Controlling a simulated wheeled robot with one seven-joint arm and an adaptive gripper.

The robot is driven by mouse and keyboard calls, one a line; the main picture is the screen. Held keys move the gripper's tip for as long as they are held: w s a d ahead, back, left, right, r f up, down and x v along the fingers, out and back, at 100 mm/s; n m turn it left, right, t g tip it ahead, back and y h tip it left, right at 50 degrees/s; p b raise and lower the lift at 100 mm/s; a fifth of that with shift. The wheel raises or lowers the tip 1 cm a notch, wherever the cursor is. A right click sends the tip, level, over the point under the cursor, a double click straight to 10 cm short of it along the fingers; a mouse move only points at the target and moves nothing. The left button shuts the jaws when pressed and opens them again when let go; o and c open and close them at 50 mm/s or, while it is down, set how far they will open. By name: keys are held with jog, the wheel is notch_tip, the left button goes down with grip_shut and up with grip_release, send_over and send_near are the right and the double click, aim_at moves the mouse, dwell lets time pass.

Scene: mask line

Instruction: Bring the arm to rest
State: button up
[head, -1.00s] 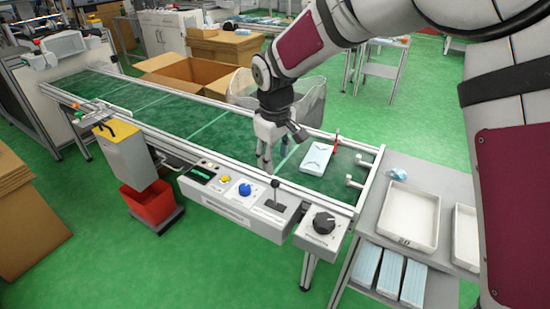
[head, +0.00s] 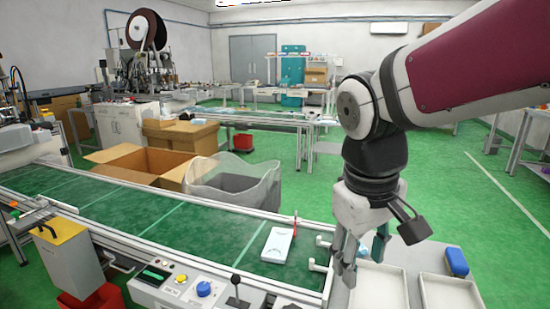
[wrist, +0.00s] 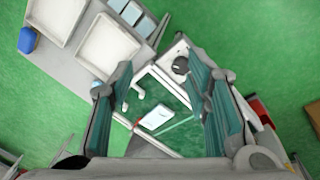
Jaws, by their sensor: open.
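My gripper (head: 347,245) is open and points down, in the air near the right end of the green conveyor belt (head: 130,208). In the wrist view its two fingers (wrist: 160,105) stand wide apart with nothing held between them. A white box-like item (head: 278,245) lies on the belt, left of my gripper in the head view. It also shows in the wrist view (wrist: 157,117), between and beyond the fingers. My gripper is apart from it.
A control panel with a blue knob (head: 204,289) lines the belt's front. White trays (head: 379,289) and a blue object (head: 457,262) rest on the side table at right. A mesh bin (head: 235,183) and an open cardboard box (head: 150,168) stand behind the belt.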

jog(key=s+d+f+m+y, duration=0.1)
jog(key=s+d+m, duration=0.2)
jog(key=s, duration=0.7)
jog(key=s+d+f+m, duration=0.15)
jog(key=s+d, duration=0.25)
jog(key=s, duration=0.6)
notch_tip(320, 180, up, 19)
jog(key=t+p, duration=0.2)
jog(key=p, duration=1.5)
jog(key=shift+w+a+r+t+p, duration=0.15)
jog(key=shift+a+t+p, duration=0.15)
jog(key=shift+a, duration=0.05)
